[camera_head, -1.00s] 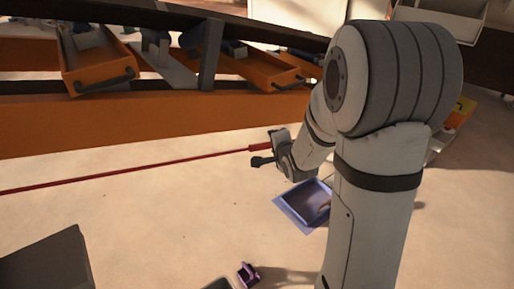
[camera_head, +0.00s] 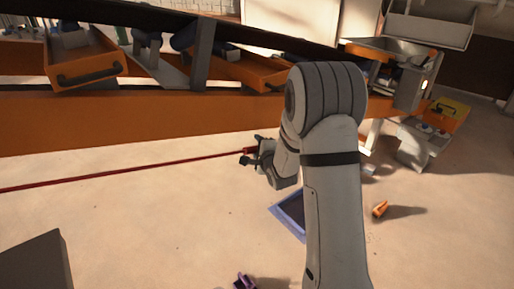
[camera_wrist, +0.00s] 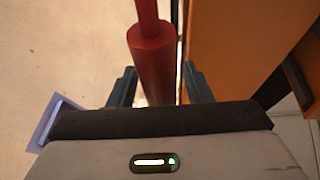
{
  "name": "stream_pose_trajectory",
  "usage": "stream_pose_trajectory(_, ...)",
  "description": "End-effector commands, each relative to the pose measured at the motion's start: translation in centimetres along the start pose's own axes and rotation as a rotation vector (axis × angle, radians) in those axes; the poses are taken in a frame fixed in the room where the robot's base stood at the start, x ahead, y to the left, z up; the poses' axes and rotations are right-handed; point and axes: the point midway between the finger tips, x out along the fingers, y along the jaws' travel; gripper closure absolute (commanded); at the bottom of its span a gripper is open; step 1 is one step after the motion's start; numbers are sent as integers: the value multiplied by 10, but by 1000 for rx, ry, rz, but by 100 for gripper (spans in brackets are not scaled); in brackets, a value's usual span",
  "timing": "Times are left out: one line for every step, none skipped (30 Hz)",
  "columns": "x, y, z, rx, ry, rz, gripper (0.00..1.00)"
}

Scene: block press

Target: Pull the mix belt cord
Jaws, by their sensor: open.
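The red cord (camera_head: 130,168) runs in a near-straight line from the left edge of the head view to my gripper (camera_head: 256,152). Its thicker red handle (camera_head: 250,150) is at the gripper. In the wrist view the red handle (camera_wrist: 152,62) lies between the two dark fingers of my gripper (camera_wrist: 163,88), with the thinner cord (camera_wrist: 147,14) leading away from its far end. The fingers are open, with a gap on each side of the handle. The handle's near end is hidden behind the gripper body.
An orange beam (camera_head: 90,124) runs behind the cord, with orange drawers (camera_head: 85,68) above it. A blue-rimmed tray (camera_head: 288,213) is on the floor below my gripper. A purple piece (camera_head: 244,282) and an orange piece (camera_head: 380,209) lie on the floor. A grey box (camera_head: 35,265) is at lower left.

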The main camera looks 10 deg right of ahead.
Motion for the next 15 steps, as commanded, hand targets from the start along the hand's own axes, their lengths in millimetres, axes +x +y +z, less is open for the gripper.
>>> stream_pose_trajectory(1, 0, 0, 0, 0, 0, 55)
stream_pose_trajectory(2, 0, 0, 0, 0, 0, 55)
stream_pose_trajectory(2, 0, 0, 0, 0, 0, 55)
stream_pose_trajectory(2, 0, 0, 0, 0, 0, 55)
stream_pose_trajectory(2, 0, 0, 0, 0, 0, 55)
stream_pose_trajectory(2, 0, 0, 0, 0, 0, 55)
stream_pose_trajectory(2, 0, 0, 0, 0, 0, 55)
stream_pose_trajectory(2, 0, 0, 0, 0, 1, 56)
stream_pose_trajectory(2, 0, 0, 0, 0, 1, 59)
stream_pose_trajectory(2, 0, 0, -1, 0, 1, 61)
stream_pose_trajectory(1, 0, 0, -1, 0, 1, 64)
stream_pose_trajectory(1, 0, 0, -1, 0, 1, 67)
stream_pose_trajectory(1, 0, 0, -1, 0, 1, 70)
stream_pose_trajectory(1, 0, 0, -1, 0, 1, 72)
stream_pose_trajectory(1, 0, 0, -1, 0, 1, 75)
